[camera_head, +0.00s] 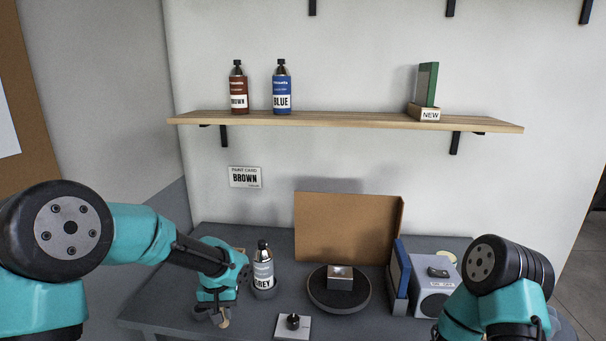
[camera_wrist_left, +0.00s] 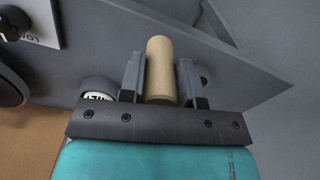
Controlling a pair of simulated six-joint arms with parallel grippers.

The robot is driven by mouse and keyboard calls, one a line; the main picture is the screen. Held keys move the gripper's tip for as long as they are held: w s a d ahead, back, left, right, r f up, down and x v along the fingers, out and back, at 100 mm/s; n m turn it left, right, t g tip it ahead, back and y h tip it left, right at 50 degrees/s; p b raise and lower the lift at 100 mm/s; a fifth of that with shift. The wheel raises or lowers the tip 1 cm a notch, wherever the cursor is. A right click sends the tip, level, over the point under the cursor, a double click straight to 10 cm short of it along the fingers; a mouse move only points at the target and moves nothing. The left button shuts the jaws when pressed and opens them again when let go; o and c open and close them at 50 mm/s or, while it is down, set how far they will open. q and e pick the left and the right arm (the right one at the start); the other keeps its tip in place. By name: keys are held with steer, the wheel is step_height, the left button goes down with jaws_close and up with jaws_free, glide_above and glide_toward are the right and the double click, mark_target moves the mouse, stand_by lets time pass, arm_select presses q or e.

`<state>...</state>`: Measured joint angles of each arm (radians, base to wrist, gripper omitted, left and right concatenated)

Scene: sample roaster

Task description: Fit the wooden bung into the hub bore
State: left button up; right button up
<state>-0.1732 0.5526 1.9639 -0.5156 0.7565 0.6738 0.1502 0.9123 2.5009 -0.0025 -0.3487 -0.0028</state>
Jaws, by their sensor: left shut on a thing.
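My left gripper (camera_head: 218,313) is low over the front left of the grey table. In the left wrist view, my left gripper (camera_wrist_left: 160,78) is shut on a plain, pale wooden bung (camera_wrist_left: 160,65), a round peg lying between its two fingers. In the head view only a small bit of the bung (camera_head: 223,323) shows below the fingers. I cannot pick out the hub bore for certain in either view. A shiny metal block (camera_head: 340,277) sits on a round dark turntable (camera_head: 339,303). My right arm is at the lower right; its fingertips are not in view.
A grey spray can (camera_head: 263,268) stands in a round holder beside my left gripper. A white plate (camera_head: 280,328) with a black knob (camera_head: 293,321) lies in front. A brown board (camera_head: 348,228), blue panel (camera_head: 401,270) and grey box (camera_head: 432,285) stand behind and right of the turntable.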

arm_select(q)
steer(key=m, duration=0.1)
steer(key=w+m, duration=0.1)
steer(key=m, duration=0.2)
steer(key=shift+w+d+m, duration=0.25)
steer(key=shift+d+m, duration=0.05)
steer(key=shift+d, duration=0.05)
